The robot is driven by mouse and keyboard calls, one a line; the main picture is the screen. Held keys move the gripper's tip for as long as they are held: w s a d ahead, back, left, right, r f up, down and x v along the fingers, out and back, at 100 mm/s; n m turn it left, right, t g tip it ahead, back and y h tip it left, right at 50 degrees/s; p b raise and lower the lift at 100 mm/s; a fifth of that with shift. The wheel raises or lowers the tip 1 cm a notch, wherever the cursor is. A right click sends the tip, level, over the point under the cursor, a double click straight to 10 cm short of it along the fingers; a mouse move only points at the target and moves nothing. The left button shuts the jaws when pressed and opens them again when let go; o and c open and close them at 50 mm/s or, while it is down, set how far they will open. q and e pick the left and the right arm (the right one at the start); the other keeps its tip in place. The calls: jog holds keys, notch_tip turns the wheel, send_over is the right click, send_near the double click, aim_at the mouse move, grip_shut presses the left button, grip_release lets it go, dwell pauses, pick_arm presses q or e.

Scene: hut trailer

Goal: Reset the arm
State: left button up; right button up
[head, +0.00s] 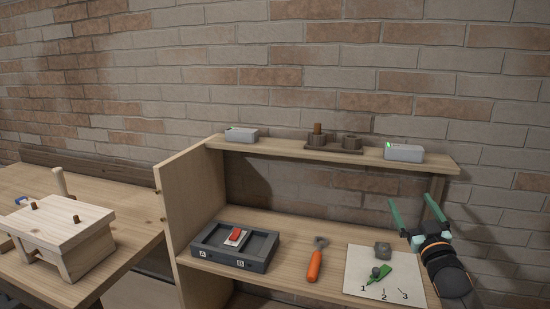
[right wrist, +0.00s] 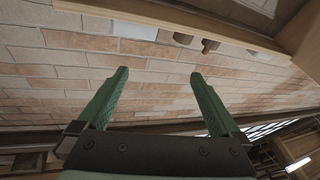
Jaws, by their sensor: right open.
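My right gripper (head: 410,200) is open and empty in the head view. It is raised at the right end of the shelf unit (head: 172,200), with its green fingers pointing up. The right wrist view shows the two fingers (right wrist: 159,73) spread apart with nothing between them and the brick wall behind. My left gripper is in neither view.
A white sheet (head: 355,262) with numbers, a grey block (head: 382,250) and a green piece (head: 380,276) lies below the right gripper. An orange-handled tool (head: 315,265) and a dark tray (head: 262,250) are further left. Small boxes stand on the upper shelf (head: 270,147).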

notch_tip(320, 180, down, 7)
jog(key=d+g+h, duration=0.2)
jog(key=g, duration=0.2)
jog(key=s+a+f+g+y, duration=0.1)
jog(key=s+a+f, duration=0.4)
jog(key=f, duration=0.4)
jog(key=s+a+f+g+y, duration=0.1)
jog(key=s+a+f+g, duration=0.15)
jog(key=s+f, duration=0.5)
jog(key=s+a+f+g, duration=0.1)
jog(key=s+a+f, duration=0.2)
jog(key=s, duration=0.6)
jog(key=s+a+f+g+y, duration=0.1)
jog(key=s+a+f, duration=0.3)
jog(key=s+f, duration=0.3)
jog(key=s+a+f+g+y, duration=0.1)
jog(key=s+a+f, duration=0.3)
jog(key=s, duration=0.7)
jog(key=shift+f+g, duration=0.55)
jog(key=shift+f, duration=0.3)
